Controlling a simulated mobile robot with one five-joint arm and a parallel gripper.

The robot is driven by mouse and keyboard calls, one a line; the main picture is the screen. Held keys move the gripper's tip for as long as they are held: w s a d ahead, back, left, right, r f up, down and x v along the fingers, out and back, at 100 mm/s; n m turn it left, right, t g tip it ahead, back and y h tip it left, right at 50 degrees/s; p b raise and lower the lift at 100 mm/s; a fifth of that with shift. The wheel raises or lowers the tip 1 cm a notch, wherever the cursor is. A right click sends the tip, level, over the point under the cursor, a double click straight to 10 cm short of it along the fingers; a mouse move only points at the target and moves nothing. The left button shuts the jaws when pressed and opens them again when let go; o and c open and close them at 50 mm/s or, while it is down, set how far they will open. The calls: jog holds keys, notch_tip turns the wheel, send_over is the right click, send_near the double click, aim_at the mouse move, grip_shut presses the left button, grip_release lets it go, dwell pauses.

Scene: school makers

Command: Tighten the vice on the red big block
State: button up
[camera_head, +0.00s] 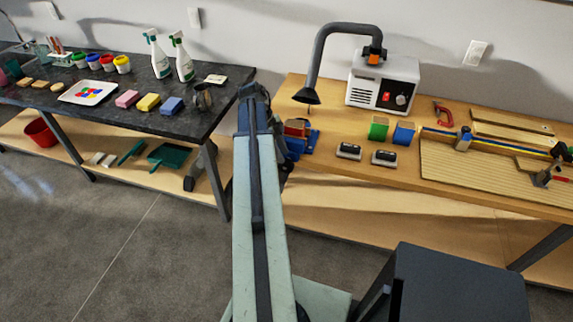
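A blue vice (304,141) stands at the left end of the wooden workbench. A red block with wood-coloured sides (296,128) sits at the top of the vice, apparently between its jaws. Whether the jaws press on it cannot be told. My arm rises through the middle of the picture and covers the left part of the vice, and its handle is not clearly visible. Dark parts at the end of my arm show just below and left of the vice. My gripper's fingers are hidden behind the arm, so I cannot see whether they touch the vice.
A green block (379,128) and a blue block (404,133) stand right of the vice. Two black-topped erasers (348,151) lie in front of them. A fume extractor (383,82) stands behind. A dark table (140,118) with paints, sponges and spray bottles is on the left.

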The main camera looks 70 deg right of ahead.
aim_at(286, 166)
jog(key=b+x, duration=0.3)
jog(key=x, duration=0.1)
jog(key=shift+f, duration=0.4)
jog(key=shift+r, duration=0.1)
